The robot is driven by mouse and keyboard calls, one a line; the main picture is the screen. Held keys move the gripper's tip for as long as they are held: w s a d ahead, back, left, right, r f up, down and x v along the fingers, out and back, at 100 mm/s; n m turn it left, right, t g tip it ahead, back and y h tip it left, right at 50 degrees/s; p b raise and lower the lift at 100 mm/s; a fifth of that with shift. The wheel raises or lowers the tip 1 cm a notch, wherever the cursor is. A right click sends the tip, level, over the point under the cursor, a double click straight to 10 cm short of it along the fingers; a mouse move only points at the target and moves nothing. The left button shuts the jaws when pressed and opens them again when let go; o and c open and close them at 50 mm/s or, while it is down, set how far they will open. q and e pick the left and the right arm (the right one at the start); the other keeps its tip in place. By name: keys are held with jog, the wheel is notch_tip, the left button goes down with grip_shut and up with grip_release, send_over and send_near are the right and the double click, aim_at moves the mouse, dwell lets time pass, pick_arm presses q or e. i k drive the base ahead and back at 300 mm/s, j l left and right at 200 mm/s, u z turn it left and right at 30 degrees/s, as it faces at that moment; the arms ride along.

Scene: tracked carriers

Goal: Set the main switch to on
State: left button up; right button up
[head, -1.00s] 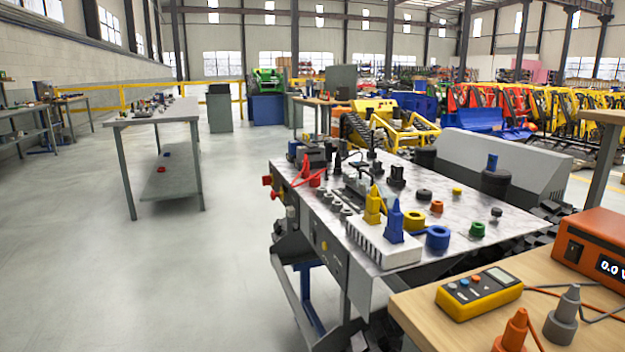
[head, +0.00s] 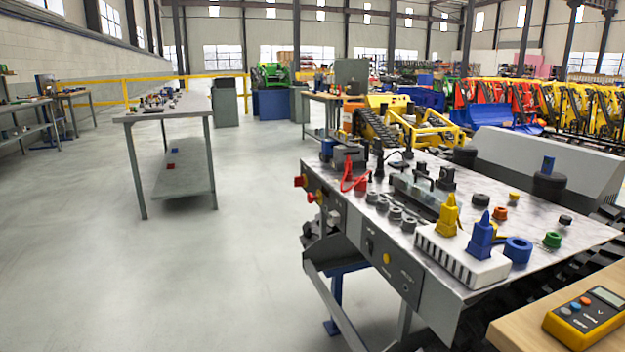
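A tracked carrier (head: 468,285) with a marble-grey top stands at right centre. Its dark side panel (head: 345,225) faces the aisle. The panel bears a red knob (head: 300,181) at its far end, with a second red knob (head: 311,197) on yellow beside it. Nearer along the panel are a small black switch (head: 370,246) and a yellow round button (head: 386,258). I cannot tell which of these is the main switch, nor its setting. Neither of my grippers is in view.
A white block with yellow and blue plugs (head: 461,262) sits on the carrier's top. A wooden bench with a yellow meter (head: 585,318) is at the lower right. A grey table (head: 170,107) stands at left. The floor between table and carrier is clear.

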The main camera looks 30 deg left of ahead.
aim_at(299, 181)
jog(key=j+z, duration=0.15)
jog(key=j, duration=0.4)
jog(key=k+j+z, duration=0.2)
jog(key=j, duration=0.9)
jog(key=k+j+z, duration=0.1)
jog(key=j, duration=0.45)
